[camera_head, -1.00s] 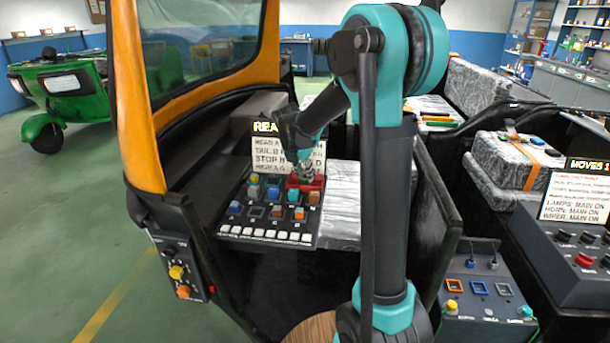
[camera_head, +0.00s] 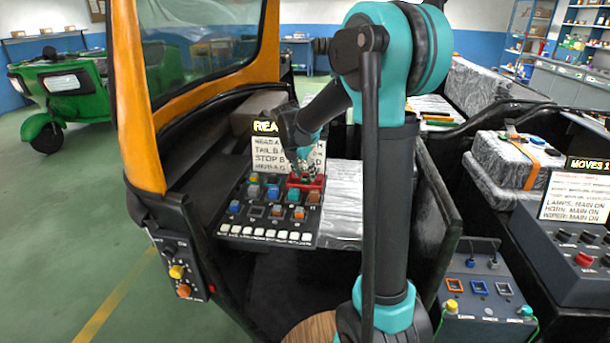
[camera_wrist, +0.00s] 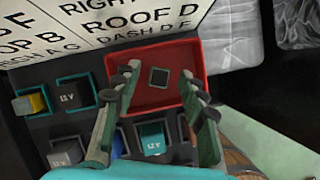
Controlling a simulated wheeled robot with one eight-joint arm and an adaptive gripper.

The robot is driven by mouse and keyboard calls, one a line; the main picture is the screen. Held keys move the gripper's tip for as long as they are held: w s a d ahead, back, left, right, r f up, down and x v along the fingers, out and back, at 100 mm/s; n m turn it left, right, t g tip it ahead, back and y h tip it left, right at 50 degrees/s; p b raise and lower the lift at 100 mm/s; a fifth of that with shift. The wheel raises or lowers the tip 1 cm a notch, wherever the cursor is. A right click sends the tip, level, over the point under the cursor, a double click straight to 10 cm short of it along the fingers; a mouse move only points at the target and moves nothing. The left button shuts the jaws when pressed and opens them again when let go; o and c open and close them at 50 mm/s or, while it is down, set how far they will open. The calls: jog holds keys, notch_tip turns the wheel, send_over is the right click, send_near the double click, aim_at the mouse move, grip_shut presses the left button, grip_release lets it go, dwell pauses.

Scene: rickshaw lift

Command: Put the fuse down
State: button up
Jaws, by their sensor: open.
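A small dark square piece (camera_wrist: 158,77), which looks like the fuse, lies in the red tray (camera_wrist: 178,57) in the wrist view. The red tray also shows in the head view (camera_head: 317,184), at the back right of the fuse panel (camera_head: 243,231). My gripper (camera_wrist: 161,68) is open over the tray. Its two fingers stand apart on either side of the dark piece, with nothing visible held between them. In the head view my gripper (camera_head: 301,171) reaches down to the tray, and the piece is too small to make out there.
A lettered card (camera_wrist: 95,25) stands just behind. A grey wrapped surface (camera_head: 343,200) is to the right.

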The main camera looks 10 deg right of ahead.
jog(key=v, duration=1.1)
